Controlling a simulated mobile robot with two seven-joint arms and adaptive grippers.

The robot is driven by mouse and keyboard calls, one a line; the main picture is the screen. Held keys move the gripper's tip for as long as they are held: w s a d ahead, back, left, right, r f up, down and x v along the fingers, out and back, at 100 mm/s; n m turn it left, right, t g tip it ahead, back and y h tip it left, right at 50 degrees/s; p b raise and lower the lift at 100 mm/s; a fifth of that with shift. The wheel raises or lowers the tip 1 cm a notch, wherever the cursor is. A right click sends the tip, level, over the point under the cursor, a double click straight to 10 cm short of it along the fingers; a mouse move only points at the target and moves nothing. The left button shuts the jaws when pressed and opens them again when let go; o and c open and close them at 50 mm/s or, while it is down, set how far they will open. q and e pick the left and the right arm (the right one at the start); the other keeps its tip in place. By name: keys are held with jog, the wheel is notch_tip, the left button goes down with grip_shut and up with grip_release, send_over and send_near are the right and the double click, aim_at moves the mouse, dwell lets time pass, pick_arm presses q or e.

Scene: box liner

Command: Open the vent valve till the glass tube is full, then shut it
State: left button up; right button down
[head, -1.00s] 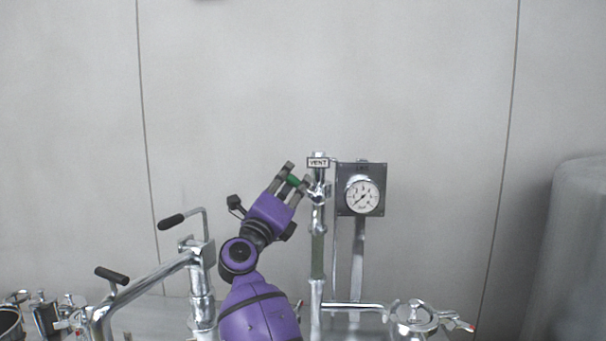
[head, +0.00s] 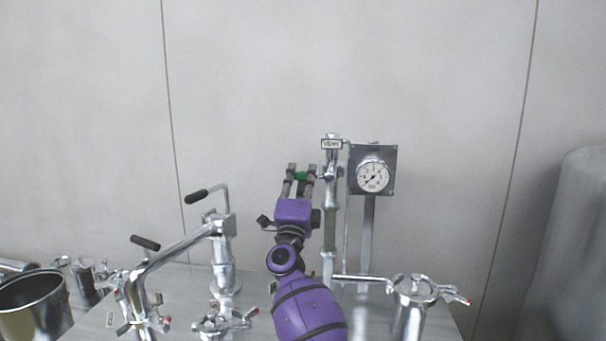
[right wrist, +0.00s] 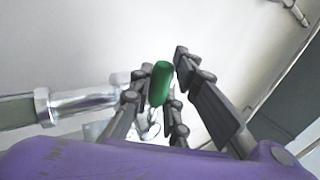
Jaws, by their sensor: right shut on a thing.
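The VENT label (head: 331,144) sits at the top of a chrome vertical pipe. The glass tube (head: 330,236) below it looks grey-green; I cannot make out a liquid level. Part of it also shows at the left of the right wrist view (right wrist: 18,111). The vent valve's green handle (head: 301,176) is just left of the pipe, between my right gripper's fingers. My right gripper (head: 301,169) is shut on this handle and points nearly straight up. In the right wrist view the green handle (right wrist: 160,83) stands between the dark fingers. My left gripper is not in view.
A round gauge (head: 373,176) on a dark plate stands right of the pipe. A chrome lidded vessel (head: 413,294) is at lower right. A chrome pump with black-gripped levers (head: 197,196) and a metal pot (head: 35,304) are at left. The wall behind is bare.

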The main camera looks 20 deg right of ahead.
jog(key=shift+f, duration=0.15)
jog(key=c, duration=1.7)
grip_release()
jog(key=shift+o, duration=0.2)
jog(key=v, duration=1.2)
